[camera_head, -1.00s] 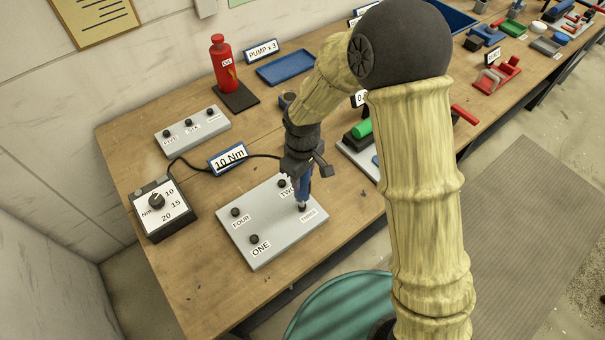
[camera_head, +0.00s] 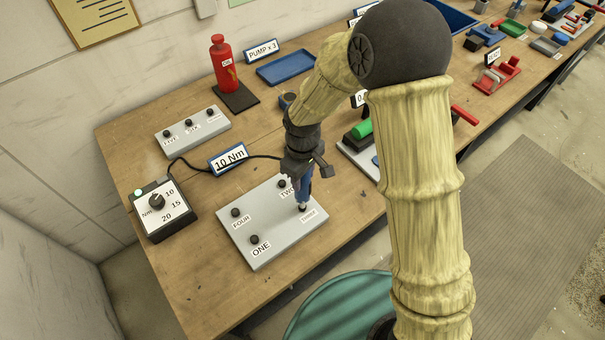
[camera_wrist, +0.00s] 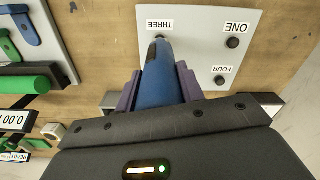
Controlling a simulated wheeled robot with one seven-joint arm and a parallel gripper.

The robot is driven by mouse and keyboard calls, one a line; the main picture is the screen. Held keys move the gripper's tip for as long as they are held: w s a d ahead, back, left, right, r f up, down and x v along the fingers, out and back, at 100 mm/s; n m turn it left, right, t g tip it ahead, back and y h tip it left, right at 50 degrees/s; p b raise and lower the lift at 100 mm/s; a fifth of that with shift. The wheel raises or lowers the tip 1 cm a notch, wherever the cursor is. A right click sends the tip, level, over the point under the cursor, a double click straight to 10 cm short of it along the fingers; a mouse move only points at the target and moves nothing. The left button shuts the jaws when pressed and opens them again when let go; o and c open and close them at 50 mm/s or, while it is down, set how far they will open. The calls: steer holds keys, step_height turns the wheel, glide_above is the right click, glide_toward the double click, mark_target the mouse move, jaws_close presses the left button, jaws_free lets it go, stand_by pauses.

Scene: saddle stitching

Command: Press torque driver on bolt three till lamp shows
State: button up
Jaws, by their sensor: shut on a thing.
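My gripper (camera_head: 303,172) is shut on the blue torque driver (camera_head: 304,190), which stands nearly upright with its tip at the bolt beside the THREE label on the grey bolt plate (camera_head: 262,243). In the wrist view the driver (camera_wrist: 165,80) runs between my fingers toward the THREE label (camera_wrist: 159,24); the bolt itself is hidden under it. Bolts ONE (camera_head: 254,239), TWO (camera_head: 282,184) and FOUR (camera_head: 235,212) stand bare on the plate. The torque controller (camera_head: 163,208) has its dial by the 10 mark, and a small lamp (camera_head: 138,192) at its corner shows pale green.
A 10 Nm sign (camera_head: 228,158) stands behind the plate, with the driver's cable passing it. A second grey bolt block (camera_head: 192,131), a red bottle (camera_head: 222,62) and a blue tray (camera_head: 286,67) are farther back. The bench front left of the plate is clear.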

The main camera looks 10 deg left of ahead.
steer(key=shift+r+p, duration=2.1)
steer(key=shift+r, duration=0.95)
steer(key=shift+f, duration=0.1)
